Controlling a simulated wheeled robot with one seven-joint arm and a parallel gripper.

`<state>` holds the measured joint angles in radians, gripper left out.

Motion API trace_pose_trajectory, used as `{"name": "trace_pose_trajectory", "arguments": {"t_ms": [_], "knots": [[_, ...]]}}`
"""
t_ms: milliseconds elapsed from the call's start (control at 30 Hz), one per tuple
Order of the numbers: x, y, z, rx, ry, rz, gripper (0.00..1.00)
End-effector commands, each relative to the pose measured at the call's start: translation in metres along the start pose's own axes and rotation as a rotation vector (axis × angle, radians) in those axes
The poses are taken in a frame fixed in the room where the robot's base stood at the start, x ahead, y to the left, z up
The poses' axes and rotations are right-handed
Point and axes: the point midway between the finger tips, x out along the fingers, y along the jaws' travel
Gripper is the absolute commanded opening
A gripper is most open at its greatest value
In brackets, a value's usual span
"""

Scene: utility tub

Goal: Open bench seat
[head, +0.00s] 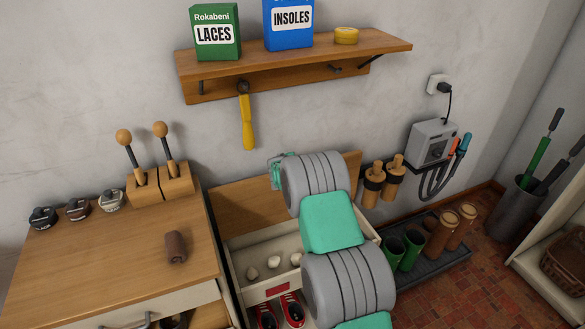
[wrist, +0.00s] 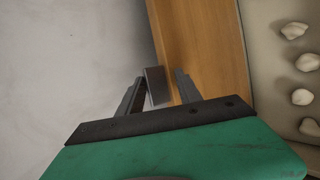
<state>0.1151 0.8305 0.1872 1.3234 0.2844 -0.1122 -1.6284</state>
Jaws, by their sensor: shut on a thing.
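The bench seat's wooden lid (head: 238,207) stands raised toward the wall, and the pale box below it is open. The lid also fills the upper middle of the wrist view (wrist: 205,50). My gripper (head: 272,160) is at the lid's upper edge, partly hidden behind my grey and green arm. In the wrist view my gripper's dark fingers (wrist: 158,88) stand either side of a grey tab (wrist: 157,84) at the lid's edge and are shut on it. Pale lumps (head: 273,262) lie inside the box, and they also show in the wrist view (wrist: 301,96).
A wooden-topped cabinet (head: 100,255) with levers, knobs and a brown roll stands at left. A shelf (head: 300,65) with boxes hangs above. Red shoes (head: 292,309) sit low in front. Boots on a tray (head: 430,270) and a wall unit (head: 432,142) are at right.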

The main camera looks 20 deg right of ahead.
Motion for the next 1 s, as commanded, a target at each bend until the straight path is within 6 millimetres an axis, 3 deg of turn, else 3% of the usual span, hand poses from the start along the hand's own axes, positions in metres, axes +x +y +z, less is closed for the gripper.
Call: {"name": "trace_pose_trajectory", "arguments": {"t_ms": [33,233,267,400,667,1000], "knots": [[0.003,-0.013,-0.001,-0.002,0.0,-0.02,0.0],[0.003,-0.015,-0.004,-0.006,0.002,-0.023,0.0],[0.003,-0.016,-0.005,-0.007,0.002,-0.023,0.41],[0.003,-0.016,-0.005,-0.008,0.002,-0.024,0.29],[-0.004,-0.015,-0.006,-0.009,0.004,-0.023,0.29],[-0.066,-0.006,-0.005,-0.006,0.003,-0.009,0.29]]}}
